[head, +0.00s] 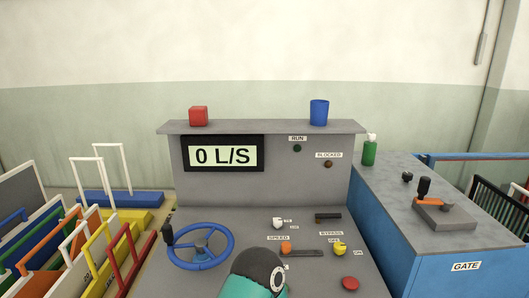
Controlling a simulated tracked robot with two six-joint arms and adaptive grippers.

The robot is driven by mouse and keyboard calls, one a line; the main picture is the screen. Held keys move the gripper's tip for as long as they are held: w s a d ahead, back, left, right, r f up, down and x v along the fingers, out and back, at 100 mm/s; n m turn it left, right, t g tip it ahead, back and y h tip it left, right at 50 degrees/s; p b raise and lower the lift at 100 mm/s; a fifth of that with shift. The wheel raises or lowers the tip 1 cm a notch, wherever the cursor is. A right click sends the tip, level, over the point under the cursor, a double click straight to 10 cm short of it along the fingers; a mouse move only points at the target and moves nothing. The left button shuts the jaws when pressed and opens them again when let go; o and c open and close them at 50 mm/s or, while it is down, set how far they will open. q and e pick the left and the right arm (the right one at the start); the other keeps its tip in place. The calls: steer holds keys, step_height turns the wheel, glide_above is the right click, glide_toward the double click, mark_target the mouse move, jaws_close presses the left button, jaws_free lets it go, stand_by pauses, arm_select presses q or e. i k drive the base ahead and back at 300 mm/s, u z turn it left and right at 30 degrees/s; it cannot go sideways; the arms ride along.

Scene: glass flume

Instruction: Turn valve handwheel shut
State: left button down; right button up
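The blue handwheel (201,250) is on the left of the grey console's sloping panel in the head view. Neither gripper shows, and nothing is seen touching the wheel.
The panel also carries white, orange and yellow knobs, a black lever and a red button (350,283). A red block (198,116) and a blue cup (319,112) stand on the top ledge. A blue bench (400,230) is at right, coloured frames at left.

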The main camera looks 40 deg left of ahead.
mark_target(201, 244)
steer(key=z, duration=1.45)
steer(key=i, duration=0.1)
steer(key=u, duration=2.65)
